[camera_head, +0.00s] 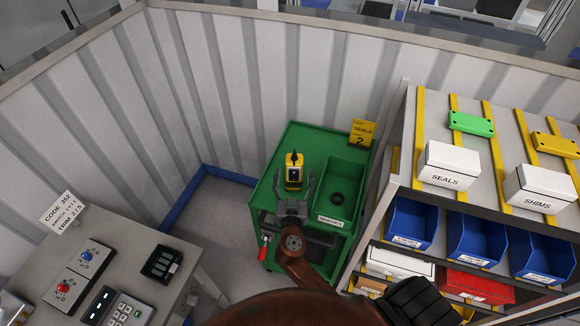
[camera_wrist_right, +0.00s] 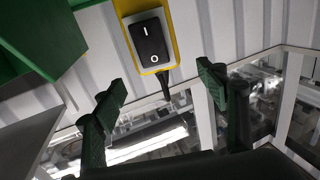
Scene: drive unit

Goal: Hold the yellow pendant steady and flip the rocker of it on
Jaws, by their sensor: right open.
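The yellow pendant (camera_head: 293,182) shows over the green cart in the head view, with a dark cable at its far end. In the right wrist view the pendant (camera_wrist_right: 173,45) has a black rocker (camera_wrist_right: 149,40) marked I and O; I cannot tell which side is pressed. My right gripper (camera_head: 295,190) is open just on the near side of the pendant. In the wrist view its two green-padded fingers (camera_wrist_right: 165,85) stand wide apart, with the pendant beyond and between them, not gripped. My left gripper is not in view.
A shelf rack (camera_head: 410,160) with boxes and blue bins stands close on the right. A grey table (camera_head: 125,250) with switch panels and a keypad stands at left.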

